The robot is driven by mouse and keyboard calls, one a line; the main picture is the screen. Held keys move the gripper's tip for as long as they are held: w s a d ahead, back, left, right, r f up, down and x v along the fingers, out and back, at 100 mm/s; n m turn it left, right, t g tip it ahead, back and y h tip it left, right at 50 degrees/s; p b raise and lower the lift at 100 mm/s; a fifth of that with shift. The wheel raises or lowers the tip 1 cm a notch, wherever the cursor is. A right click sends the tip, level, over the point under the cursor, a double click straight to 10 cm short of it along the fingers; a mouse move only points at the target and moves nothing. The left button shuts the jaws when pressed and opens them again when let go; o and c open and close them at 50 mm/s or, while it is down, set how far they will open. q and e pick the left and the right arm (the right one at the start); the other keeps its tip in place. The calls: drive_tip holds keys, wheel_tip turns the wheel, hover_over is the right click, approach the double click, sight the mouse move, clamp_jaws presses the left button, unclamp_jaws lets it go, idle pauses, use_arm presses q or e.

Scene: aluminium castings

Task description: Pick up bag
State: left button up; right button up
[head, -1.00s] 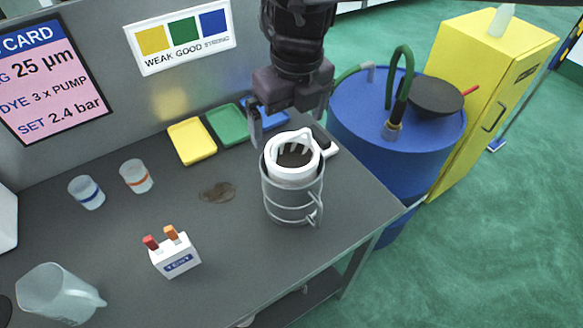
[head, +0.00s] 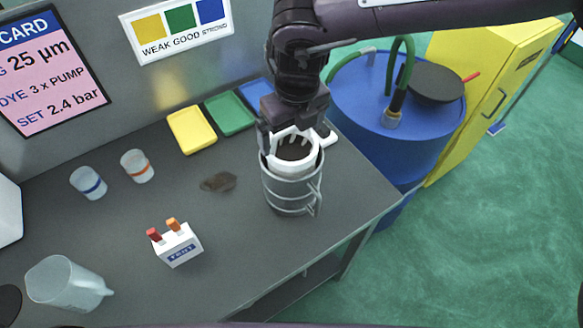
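The bag (head: 293,167) shows as a white collar ring with a dark inside, upright in the mouth of a grey metal basket (head: 290,195) near the bench's right end. Its lower part is hidden in the basket. My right gripper (head: 291,138) is right above the collar, pointing down. Its fingers are spread to the left and right over the back of the rim and hide the collar's handle. I cannot tell whether they touch it. My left gripper is not in view.
A white-handled item (head: 328,138) lies close behind the basket. Yellow (head: 191,131), green and blue trays line the back wall. Two cups (head: 137,166), a test box (head: 178,245) and a jug (head: 67,284) stand left. A blue drum (head: 385,130) stands beyond the bench.

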drive_tip(key=c, duration=1.1)
